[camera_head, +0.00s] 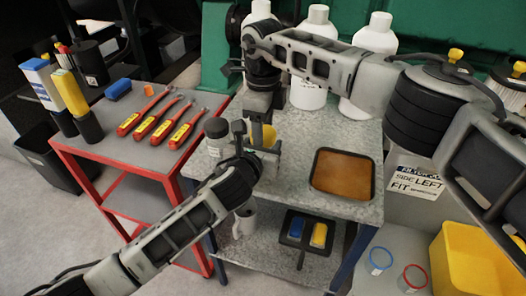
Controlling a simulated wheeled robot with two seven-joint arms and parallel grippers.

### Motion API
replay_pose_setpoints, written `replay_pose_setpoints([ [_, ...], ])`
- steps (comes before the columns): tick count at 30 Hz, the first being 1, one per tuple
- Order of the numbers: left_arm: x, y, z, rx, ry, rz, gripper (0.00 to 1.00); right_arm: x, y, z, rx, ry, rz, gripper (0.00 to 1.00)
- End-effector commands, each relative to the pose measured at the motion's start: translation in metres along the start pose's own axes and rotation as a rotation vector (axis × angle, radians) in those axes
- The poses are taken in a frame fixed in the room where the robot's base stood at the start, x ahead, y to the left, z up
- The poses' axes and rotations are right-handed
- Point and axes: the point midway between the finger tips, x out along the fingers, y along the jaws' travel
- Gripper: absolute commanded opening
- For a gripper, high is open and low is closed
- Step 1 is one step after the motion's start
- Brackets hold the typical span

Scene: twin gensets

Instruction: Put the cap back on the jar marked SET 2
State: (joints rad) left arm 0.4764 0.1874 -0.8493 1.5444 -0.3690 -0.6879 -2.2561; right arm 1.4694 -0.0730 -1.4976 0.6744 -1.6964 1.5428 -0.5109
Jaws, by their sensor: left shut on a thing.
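My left gripper (257,146) comes in from the lower left and is above the grey metal table. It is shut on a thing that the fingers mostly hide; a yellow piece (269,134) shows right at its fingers. My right gripper (261,116) points down from above at the same spot, close to the yellow piece; its fingers are largely hidden, so I cannot tell whether it is open. A pale jar with a dark grey top (216,134) stands left of the grippers. I cannot read SET 2 on any jar, nor clearly make out a loose cap.
A brown-filled tray (343,174) lies right of the grippers. A red-framed cart (110,137) holds red-handled tools (162,127). A mug (245,217) and a dark tray (288,238) are on the lower shelf.

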Motion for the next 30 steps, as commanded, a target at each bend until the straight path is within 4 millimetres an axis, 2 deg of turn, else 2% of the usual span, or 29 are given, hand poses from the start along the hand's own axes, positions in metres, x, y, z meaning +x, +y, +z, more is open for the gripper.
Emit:
replay_pose_setpoints([
  [1,0.0,0.0,-0.001,0.0,0.002,0.001,0.0,0.0,0.0,0.0,-0.001,0.0,0.0,0.7],
  [2,0.0,0.0,-0.001,0.0,0.002,0.001,0.0,0.0,0.0,0.0,-0.001,-0.001,0.0,0.76],
  [10,0.001,0.001,-0.001,0.0,0.003,0.003,0.0,-0.001,0.002,0.001,-0.004,-0.001,0.005,0.76],
  [14,0.001,0.002,-0.001,0.0,0.003,0.004,0.0,-0.01,0.002,0.002,-0.005,-0.001,0.005,0.76],
  [24,0.0,0.002,-0.003,0.001,0.007,0.004,0.0,-0.079,0.0,0.001,-0.001,-0.002,-0.005,0.76],
  [30,0.0,0.001,-0.003,0.0,0.006,0.002,0.0,-0.11,-0.001,0.0,0.002,-0.001,-0.006,0.76],
])
